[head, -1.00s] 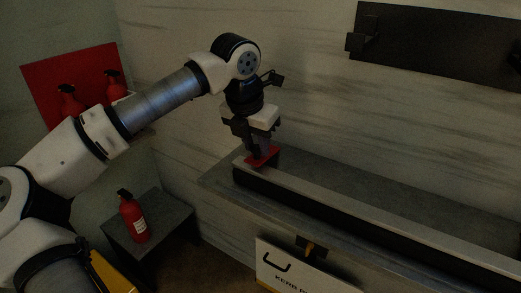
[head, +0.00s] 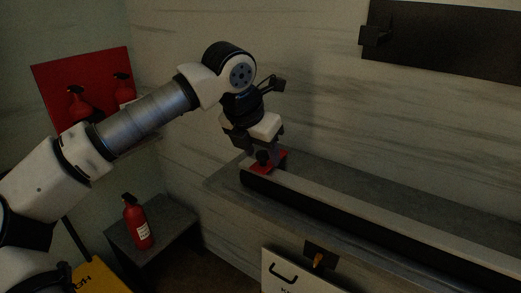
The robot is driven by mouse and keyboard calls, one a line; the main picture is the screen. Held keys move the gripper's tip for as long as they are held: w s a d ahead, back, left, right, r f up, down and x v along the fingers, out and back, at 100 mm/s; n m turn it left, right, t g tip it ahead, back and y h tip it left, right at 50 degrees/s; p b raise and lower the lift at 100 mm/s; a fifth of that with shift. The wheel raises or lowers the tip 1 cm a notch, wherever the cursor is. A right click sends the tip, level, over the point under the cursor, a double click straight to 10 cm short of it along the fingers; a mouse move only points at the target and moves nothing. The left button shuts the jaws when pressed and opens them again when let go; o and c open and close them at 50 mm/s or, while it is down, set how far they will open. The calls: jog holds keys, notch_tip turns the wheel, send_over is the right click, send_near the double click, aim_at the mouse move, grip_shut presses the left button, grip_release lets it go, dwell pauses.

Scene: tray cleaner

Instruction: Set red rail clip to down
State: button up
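The red rail clip (head: 281,160) sits at the left end of the long rail on the grey bench. Only part of it shows. My gripper (head: 265,155) points down right at the clip, and its fingers overlap the clip in the head view. A dark round part shows at the fingertips; I cannot tell whether it belongs to the clip or to my fingers. I cannot see a gap between the fingers or whether they hold anything. The clip's lever position is too small and dark to read.
The dark rail (head: 360,220) runs along the bench (head: 222,184) to the lower right. A black panel (head: 440,45) is on the wall behind. A white case (head: 290,275) is below the bench front.

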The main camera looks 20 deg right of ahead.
jog(key=v, duration=1.3)
jog(key=shift+r+p, duration=0.3)
jog(key=shift+r, duration=0.05)
jog(key=shift+s+a, duration=0.1)
